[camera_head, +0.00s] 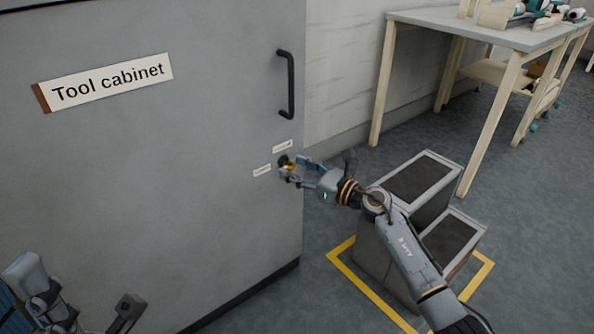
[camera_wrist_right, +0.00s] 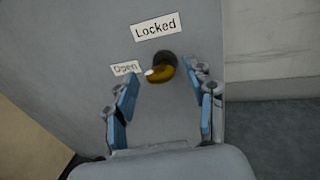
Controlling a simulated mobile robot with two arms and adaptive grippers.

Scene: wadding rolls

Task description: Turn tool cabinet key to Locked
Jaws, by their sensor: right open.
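The grey tool cabinet (camera_head: 200,190) fills the left of the head view, its door shut. A brass-yellow key (camera_wrist_right: 160,74) sits in a dark round lock (camera_wrist_right: 167,58) on the cabinet face. In the right wrist view the key's pale end lies to the left, beside the "Open" label (camera_wrist_right: 126,68); the "Locked" label (camera_wrist_right: 155,26) is above the lock. My right gripper (camera_head: 292,169) is open at the lock, its blue-padded fingers on either side of the key; contact is unclear. Part of my left gripper (camera_head: 127,308) shows at the lower left; its jaws are unclear.
A black door handle (camera_head: 289,84) stands out above the lock. A grey step stool (camera_head: 385,240) with dark treads stands right of the cabinet within yellow floor tape (camera_head: 362,288). A table (camera_head: 450,27) holding several items stands at the back right.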

